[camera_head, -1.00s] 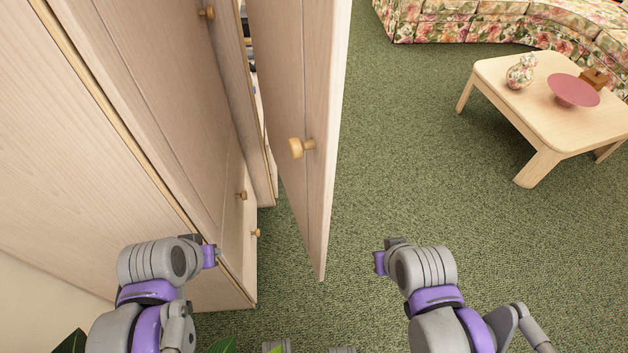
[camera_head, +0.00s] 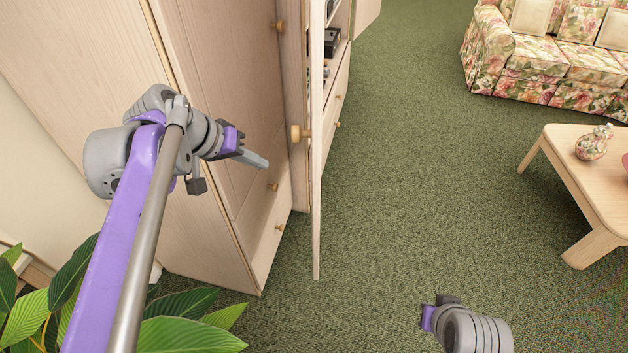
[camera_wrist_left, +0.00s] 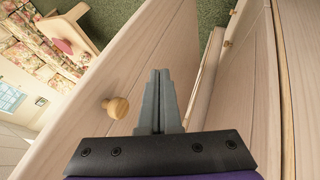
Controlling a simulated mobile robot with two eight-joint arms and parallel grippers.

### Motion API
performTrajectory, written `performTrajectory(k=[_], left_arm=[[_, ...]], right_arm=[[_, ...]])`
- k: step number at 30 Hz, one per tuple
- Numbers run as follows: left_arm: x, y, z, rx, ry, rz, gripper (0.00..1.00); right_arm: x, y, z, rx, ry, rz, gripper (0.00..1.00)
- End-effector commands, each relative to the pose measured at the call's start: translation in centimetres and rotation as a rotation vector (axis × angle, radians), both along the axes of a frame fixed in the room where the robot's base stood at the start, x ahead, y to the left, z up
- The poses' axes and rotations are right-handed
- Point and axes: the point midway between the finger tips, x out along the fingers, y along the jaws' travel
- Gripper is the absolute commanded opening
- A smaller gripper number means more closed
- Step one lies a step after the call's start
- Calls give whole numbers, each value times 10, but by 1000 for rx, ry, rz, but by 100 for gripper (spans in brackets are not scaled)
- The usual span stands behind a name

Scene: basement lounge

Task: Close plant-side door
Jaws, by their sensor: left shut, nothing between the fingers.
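The open plant-side door (camera_head: 316,210) of the wooden cabinet shows nearly edge-on in the head view, standing out from the cabinet front. Its round wooden knob (camera_head: 299,133) is on the face toward my left gripper (camera_head: 262,162). The left gripper is shut and empty, left of the door and apart from it in the head view. In the left wrist view, the shut fingers (camera_wrist_left: 160,95) lie between the door's knob-side face (camera_wrist_left: 150,50) and the cabinet. The knob (camera_wrist_left: 116,107) is left of the fingers. My right gripper (camera_head: 432,312) is low at right; its fingers are unclear.
The cabinet (camera_head: 240,215) fills the left, with shelves and drawers behind the door. A leafy plant (camera_head: 190,330) stands at lower left, under my left arm. A coffee table (camera_head: 570,190) and floral sofa (camera_head: 540,60) are at right. Green carpet (camera_head: 410,160) is clear between.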

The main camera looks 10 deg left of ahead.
Motion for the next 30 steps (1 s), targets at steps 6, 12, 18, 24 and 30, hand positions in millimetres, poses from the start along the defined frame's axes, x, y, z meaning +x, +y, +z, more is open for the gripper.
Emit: performTrajectory(k=[6,12,18,24,30], left_arm=[[8,-2,-3,-9,-5,-3,0],[24,-16,-32,-8,-4,-5,0],[44,-33,-68,-8,-4,-5,0],[54,-59,-75,-7,-5,-6,0],[58,-74,-75,-8,-4,-3,0]], right_arm=[[0,0,0,0,0,0,0],[-1,0,-2,0,2,0,0],[-2,0,-5,0,4,0,0],[0,0,0,0,0,0,0],[1,0,3,0,-2,0,0]])
